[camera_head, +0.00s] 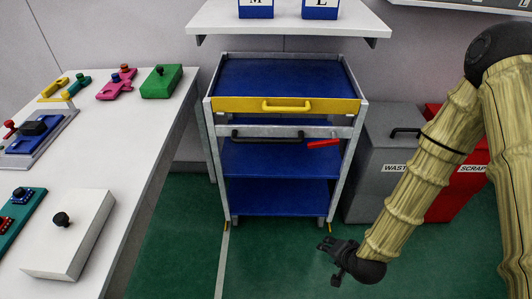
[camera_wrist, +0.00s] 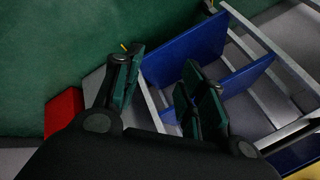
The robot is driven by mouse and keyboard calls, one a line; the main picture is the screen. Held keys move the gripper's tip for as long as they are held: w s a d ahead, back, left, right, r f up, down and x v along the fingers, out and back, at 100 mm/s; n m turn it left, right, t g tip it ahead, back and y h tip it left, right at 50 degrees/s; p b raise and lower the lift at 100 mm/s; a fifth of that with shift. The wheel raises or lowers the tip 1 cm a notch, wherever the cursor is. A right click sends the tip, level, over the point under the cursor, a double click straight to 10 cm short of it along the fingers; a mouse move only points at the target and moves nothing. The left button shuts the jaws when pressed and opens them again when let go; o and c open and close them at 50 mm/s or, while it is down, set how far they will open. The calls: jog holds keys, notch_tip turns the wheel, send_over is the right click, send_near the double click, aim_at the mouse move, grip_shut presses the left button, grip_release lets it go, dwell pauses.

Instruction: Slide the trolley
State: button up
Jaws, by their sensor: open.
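The trolley (camera_head: 212,150) stands against the back wall in the head view. It has a grey metal frame, blue shelves, a yellow drawer front with a yellow handle (camera_head: 287,106), a dark horizontal bar (camera_head: 267,139) and a red lever (camera_head: 323,143) below it. My gripper (camera_head: 325,247) is low, in front of the trolley's lower right corner and apart from it. In the wrist view, the fingers of my gripper (camera_wrist: 158,88) are spread with nothing between them. The trolley's blue shelves (camera_wrist: 190,45) and frame show beyond them, tilted in the picture.
A grey waste bin (camera_head: 378,165) and a red scrap bin (camera_head: 462,190) stand right of the trolley. A white table (camera_head: 130,140) with several coloured fixtures is on the left. A white wall shelf (camera_head: 290,22) hangs above the trolley. Green floor (camera_head: 260,265) in front is clear.

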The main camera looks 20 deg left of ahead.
jog(key=w+a+r+m+t+y+b, duration=0.4)
jog(key=w+a+r, duration=0.4)
jog(key=w+a, duration=0.45)
jog(key=m+t+y+b, duration=0.2)
jog(key=b, duration=0.2)
send_near(269, 143)
jog(key=b+x, duration=0.1)
jog(key=x, duration=1)
jog(key=shift+w, duration=0.15)
grip_shut()
